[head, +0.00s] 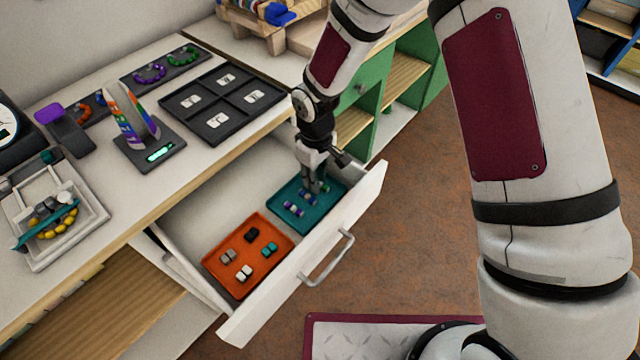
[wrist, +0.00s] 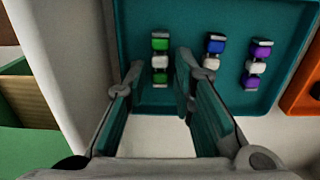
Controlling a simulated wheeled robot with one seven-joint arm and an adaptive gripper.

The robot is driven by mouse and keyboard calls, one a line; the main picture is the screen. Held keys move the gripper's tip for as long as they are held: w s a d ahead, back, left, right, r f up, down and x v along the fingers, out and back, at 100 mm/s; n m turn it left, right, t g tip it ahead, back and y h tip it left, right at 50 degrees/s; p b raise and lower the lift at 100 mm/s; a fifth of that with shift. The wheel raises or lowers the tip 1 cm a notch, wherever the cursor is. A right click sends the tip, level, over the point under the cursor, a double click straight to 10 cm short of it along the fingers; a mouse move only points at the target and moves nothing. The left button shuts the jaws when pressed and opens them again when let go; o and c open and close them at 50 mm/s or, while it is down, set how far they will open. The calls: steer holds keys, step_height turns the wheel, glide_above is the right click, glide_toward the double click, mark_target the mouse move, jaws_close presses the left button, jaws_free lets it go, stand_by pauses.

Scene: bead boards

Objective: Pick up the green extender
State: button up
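The green extender (wrist: 160,61), a short strip of green, white and green beads with a metal end, lies in the teal tray (wrist: 135,15) in the wrist view. In the head view it is mostly hidden by my gripper (head: 316,186), which points down into the teal tray (head: 278,202). In the wrist view my gripper (wrist: 158,75) is open, with one finger on each side of the extender's near end and gaps to both sides. A blue extender (wrist: 215,56) lies just beyond the right finger, and a purple one (wrist: 257,64) lies farther right.
The trays sit in an open drawer; its front wall (head: 362,205) stands close to my gripper. An orange tray (head: 226,284) with several small pieces lies beside the teal tray. A black compartment tray (head: 208,104) and a bracelet stand (head: 150,150) are on the counter.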

jaws_close()
steer(key=shift+r, duration=0.15)
